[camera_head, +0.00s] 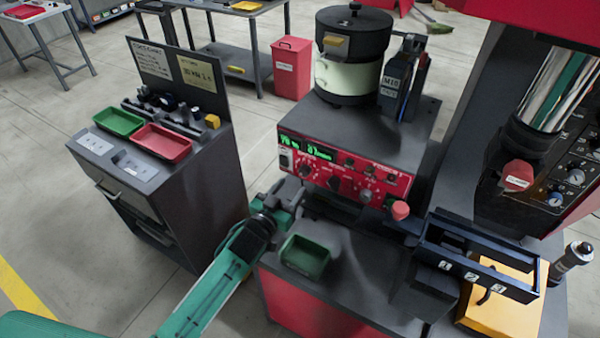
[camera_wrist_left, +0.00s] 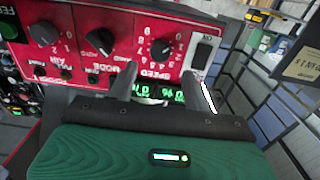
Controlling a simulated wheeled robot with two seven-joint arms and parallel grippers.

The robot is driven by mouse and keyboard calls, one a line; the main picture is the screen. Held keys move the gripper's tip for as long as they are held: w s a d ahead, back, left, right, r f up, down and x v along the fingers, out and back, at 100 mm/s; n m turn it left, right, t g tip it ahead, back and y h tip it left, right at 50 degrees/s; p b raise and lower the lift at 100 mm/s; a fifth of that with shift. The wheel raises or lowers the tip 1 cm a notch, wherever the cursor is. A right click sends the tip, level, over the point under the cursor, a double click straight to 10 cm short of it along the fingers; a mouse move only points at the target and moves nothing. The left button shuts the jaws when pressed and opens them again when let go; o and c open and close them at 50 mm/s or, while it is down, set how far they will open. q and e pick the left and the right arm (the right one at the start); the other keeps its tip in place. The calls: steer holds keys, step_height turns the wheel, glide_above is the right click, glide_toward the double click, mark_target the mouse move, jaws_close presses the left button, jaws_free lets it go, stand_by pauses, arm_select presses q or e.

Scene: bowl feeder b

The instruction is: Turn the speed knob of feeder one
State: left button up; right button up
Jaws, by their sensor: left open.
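The feeder's red control panel (camera_head: 345,174) has a lit green display and a row of dark knobs. The speed knob (camera_head: 305,173) is the leftmost knob in the head view. In the left wrist view, which shows the panel upside down, the speed knob (camera_wrist_left: 161,49) sits above its "SPEED" label. My left gripper (camera_head: 292,188) is just in front of the panel's lower left. In the wrist view its two fingers (camera_wrist_left: 160,72) are open and apart, pointing at the panel around the speed knob's column. I cannot tell whether they touch it. My right gripper is not in view.
The bowl (camera_head: 345,75) stands on top. A green tray (camera_head: 305,257) lies below my gripper. A grey cabinet (camera_head: 150,215) stands at the left.

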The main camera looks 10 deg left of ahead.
mark_target(303, 172)
arm_select(q)
steer(key=shift+p+x, duration=0.6)
steer(key=shift+x, duration=2.5)
steer(key=c, duration=1)
